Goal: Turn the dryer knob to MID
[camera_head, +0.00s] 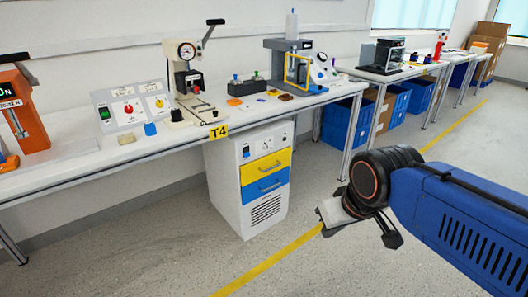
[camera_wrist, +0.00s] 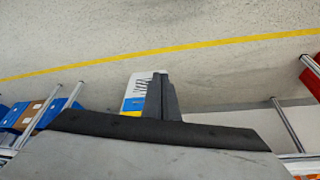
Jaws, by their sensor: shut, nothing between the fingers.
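No label reading dryer or MID is legible, so I cannot tell for sure which knob is the dryer's. A white cabinet (camera_head: 225,192) with a yellow and a blue drawer stands under the bench, with small controls (camera_head: 265,144) on its top panel. A panel on the bench carries a red knob (camera_head: 128,108) and a yellow-backed knob (camera_head: 160,102). My gripper (camera_head: 392,238) is over the floor, right of the cabinet and apart from it. In the wrist view its fingers (camera_wrist: 161,78) are shut and empty, partly covering the cabinet (camera_wrist: 133,101).
The bench (camera_head: 85,155) carries an orange machine (camera_head: 25,110), a dial press (camera_head: 188,75) and a grey-blue stand (camera_head: 285,65). Blue crates (camera_head: 345,120) stand under the benches to the right. The floor in front is clear, with a yellow line (camera_head: 285,255).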

